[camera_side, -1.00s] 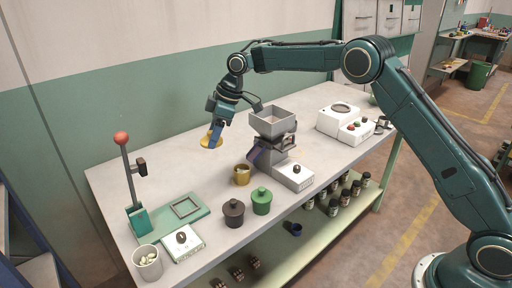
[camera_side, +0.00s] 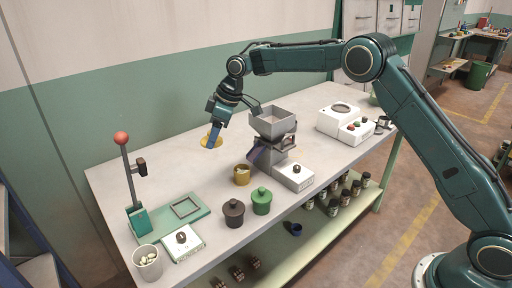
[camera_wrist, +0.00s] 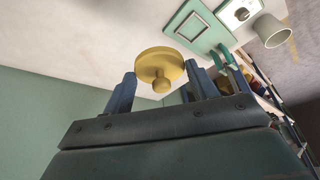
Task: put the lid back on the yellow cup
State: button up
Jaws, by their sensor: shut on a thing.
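The yellow lid (camera_side: 205,142) is held between the blue fingertips of my gripper (camera_side: 213,138), above the back part of the table. In the wrist view the lid (camera_wrist: 158,62) is a round disc with a small knob, between the two fingers of my gripper (camera_wrist: 163,84). The lid looks tilted in the side view. The yellow cup (camera_side: 242,176) stands upright and uncovered on the table, in front and to the right of the lid. What is inside it is hard to tell. The cup does not show in the wrist view.
A grey hopper (camera_side: 272,122) with a white control box (camera_side: 296,177) stands just right of the cup. Lidded dark (camera_side: 233,213) and green (camera_side: 261,201) pots stand in front of it. A lever press (camera_side: 138,215) is at left. The table left of the cup is clear.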

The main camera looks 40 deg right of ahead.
jog(key=shift+w+d+f+m+t+h, duration=0.2)
jog(key=shift+f+m, duration=0.1)
jog(key=shift+m, duration=0.25)
jog(key=shift+w+d+f+m+t+h, duration=0.1)
jog(key=shift+f+m+h, duration=0.15)
jog(key=shift+m, duration=0.3)
jog(key=d+f+m+h, duration=0.2)
jog(key=d+m+h, duration=0.1)
jog(key=m, duration=0.6)
jog(key=s+d+f+m+g+h, duration=0.1)
jog(key=d+f+m+h, duration=0.2)
jog(key=m, duration=0.6)
jog(key=shift+d+f+m, duration=0.35)
jog(key=shift+d+m, duration=0.05)
jog(key=shift+d, duration=0.45)
jog(key=shift+s+f, duration=0.1)
jog(key=shift+f, duration=0.05)
jog(key=shift+f, duration=3.05)
jog(key=shift+f, duration=0.15)
jog(key=o, duration=1)
